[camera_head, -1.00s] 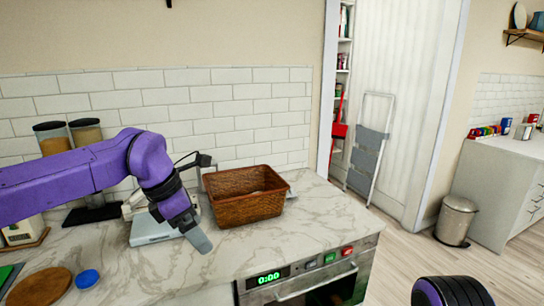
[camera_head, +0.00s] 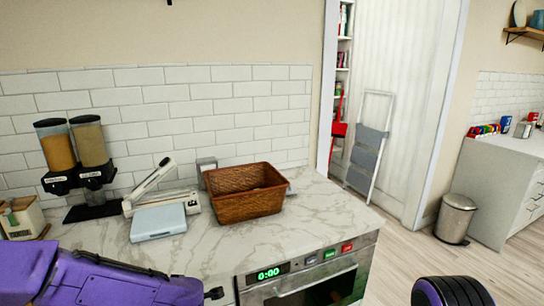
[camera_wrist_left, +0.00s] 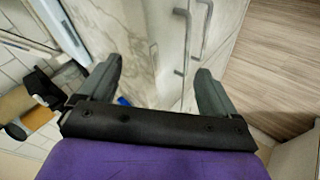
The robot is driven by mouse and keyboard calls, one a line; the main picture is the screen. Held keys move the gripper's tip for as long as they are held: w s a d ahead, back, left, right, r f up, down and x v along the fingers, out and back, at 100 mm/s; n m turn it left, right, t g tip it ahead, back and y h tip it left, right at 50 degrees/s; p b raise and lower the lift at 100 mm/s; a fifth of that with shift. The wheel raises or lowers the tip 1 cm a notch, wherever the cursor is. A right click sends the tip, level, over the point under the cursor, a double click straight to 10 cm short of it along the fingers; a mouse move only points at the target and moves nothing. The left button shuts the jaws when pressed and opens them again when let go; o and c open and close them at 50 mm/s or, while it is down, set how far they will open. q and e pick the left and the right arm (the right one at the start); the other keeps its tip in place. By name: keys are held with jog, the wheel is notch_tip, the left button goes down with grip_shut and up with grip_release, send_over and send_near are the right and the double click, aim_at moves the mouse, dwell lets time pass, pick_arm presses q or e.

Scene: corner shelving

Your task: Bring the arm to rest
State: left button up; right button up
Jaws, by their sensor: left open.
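My left arm (camera_head: 110,278) lies low along the bottom left of the head view, in front of the counter. Its gripper does not show clearly there. In the left wrist view my left gripper (camera_wrist_left: 158,82) is open, its two grey fingers wide apart with nothing between them. Beyond the fingers are the counter's marbled side, cabinet fronts with handles and the wooden floor. My right gripper is not in view.
A woven basket (camera_head: 245,192), a white scale-like device (camera_head: 158,222) and two dispensers (camera_head: 75,155) stand on the marble counter (camera_head: 300,225). The oven front (camera_head: 310,285) is right of my arm. A bin (camera_head: 456,218) stands on open floor at right.

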pick_arm(q)
jog(key=s+a+f+m+h+b, duration=0.1)
jog(key=s+f+m+h, duration=0.1)
jog(key=s+f+m, duration=0.95)
jog(key=s+a+f+m+g, duration=0.1)
jog(key=s+a+f, duration=0.1)
jog(key=s+f, duration=0.4)
jog(key=s+a+f+m+g+b, duration=0.1)
jog(key=s+f, duration=0.6)
jog(key=s, duration=0.8)
jog(key=shift+s+a+f+g, duration=0.3)
jog(key=shift+s+a+g, duration=0.05)
jog(key=shift+a+g, duration=0.35)
